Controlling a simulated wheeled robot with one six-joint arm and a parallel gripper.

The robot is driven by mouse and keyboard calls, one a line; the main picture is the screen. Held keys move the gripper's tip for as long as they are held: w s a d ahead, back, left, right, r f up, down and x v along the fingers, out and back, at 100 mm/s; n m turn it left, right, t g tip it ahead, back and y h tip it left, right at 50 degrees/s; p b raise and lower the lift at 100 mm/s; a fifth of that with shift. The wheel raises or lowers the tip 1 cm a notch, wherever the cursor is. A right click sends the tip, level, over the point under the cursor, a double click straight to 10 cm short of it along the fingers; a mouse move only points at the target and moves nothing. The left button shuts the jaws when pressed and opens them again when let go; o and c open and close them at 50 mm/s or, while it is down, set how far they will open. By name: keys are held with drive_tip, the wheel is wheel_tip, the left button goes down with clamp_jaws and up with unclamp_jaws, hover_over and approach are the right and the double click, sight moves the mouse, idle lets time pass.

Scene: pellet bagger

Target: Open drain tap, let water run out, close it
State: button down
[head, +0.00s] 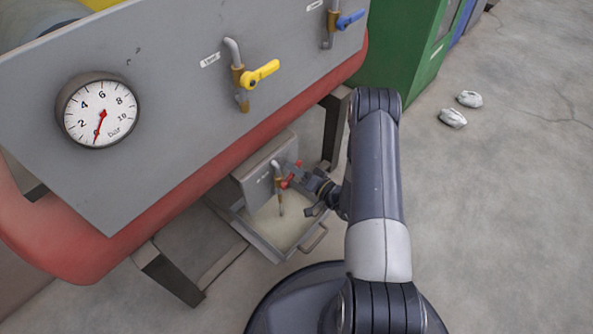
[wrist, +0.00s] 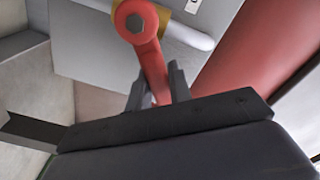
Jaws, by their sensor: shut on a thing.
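The drain tap (head: 279,184) has a grey pipe, a brass body and a red lever (head: 286,183). It hangs from a grey box low under the tank, over a tray (head: 272,247) of pale, cloudy liquid. In the wrist view the red lever (wrist: 150,58) runs down from its bolt between my two fingers. My gripper (wrist: 160,88) is shut on the lever's end. In the head view my gripper (head: 302,178) reaches the tap from the right. I cannot tell whether water runs from the spout.
A gauge (head: 99,111) on the grey panel has its red needle near 0. Above are a yellow-handled tap (head: 260,74) and a blue-handled tap (head: 349,20). Tank legs (head: 168,275) stand beside the tray. White crumpled lumps (head: 453,118) lie on open floor at right.

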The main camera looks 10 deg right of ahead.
drive_tip(key=shift+s+a+r+n, duration=0.15)
drive_tip(key=shift+a+r+n, duration=0.05)
drive_tip(key=shift+n, duration=0.5)
drive_tip(key=c, duration=1.3)
unclamp_jaws()
drive_tip(key=shift+r, duration=0.1)
